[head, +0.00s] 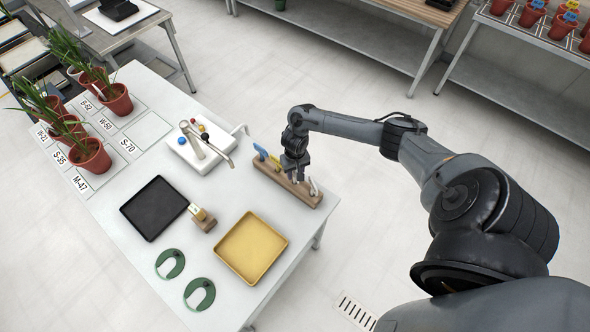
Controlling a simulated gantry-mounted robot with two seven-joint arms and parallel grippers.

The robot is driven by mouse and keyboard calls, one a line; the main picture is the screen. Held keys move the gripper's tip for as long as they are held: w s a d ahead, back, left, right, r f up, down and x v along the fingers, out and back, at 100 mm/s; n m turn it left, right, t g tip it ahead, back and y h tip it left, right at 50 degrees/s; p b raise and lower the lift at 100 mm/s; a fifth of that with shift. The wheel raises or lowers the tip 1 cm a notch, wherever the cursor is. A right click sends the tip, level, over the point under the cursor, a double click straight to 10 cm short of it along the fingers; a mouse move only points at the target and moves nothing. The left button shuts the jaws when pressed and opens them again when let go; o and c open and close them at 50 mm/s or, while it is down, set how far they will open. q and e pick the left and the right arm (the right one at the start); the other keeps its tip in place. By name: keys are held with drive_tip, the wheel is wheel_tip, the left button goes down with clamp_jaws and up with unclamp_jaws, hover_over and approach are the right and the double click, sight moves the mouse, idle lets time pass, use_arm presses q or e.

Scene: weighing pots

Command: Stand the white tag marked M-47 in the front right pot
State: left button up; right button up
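My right gripper (297,177) points down over the wooden rack (275,172), close to its white tag (314,188). Its fingers are small and dark, and I cannot tell whether they are open or shut or touch a tag. The rack also holds a blue tag (260,151) and a yellow tag (275,162). No writing on the white tag is readable. Terracotta pots with green plants stand at the left of the table; the nearest pot (91,157) is by the label M-47 (80,183). My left gripper is not in view.
The table (120,215) also holds a white scale-like device (190,153), a black tray (154,208), a yellow tray (250,247), a small wooden block (203,219) and two green discs (169,264). The marked square by S-70 (148,131) is empty.

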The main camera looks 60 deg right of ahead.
clamp_jaws()
drive_tip(key=shift+r, duration=0.1)
idle(0.4)
drive_tip(key=shift+r+p, duration=0.5)
drive_tip(key=shift+p, duration=0.2)
wheel_tip(320, 180, up, 4)
drive_tip(key=p, duration=0.5)
drive_tip(key=shift+r, duration=0.1)
drive_tip(key=shift+r+p, duration=1.6)
drive_tip(key=shift+p, duration=0.5)
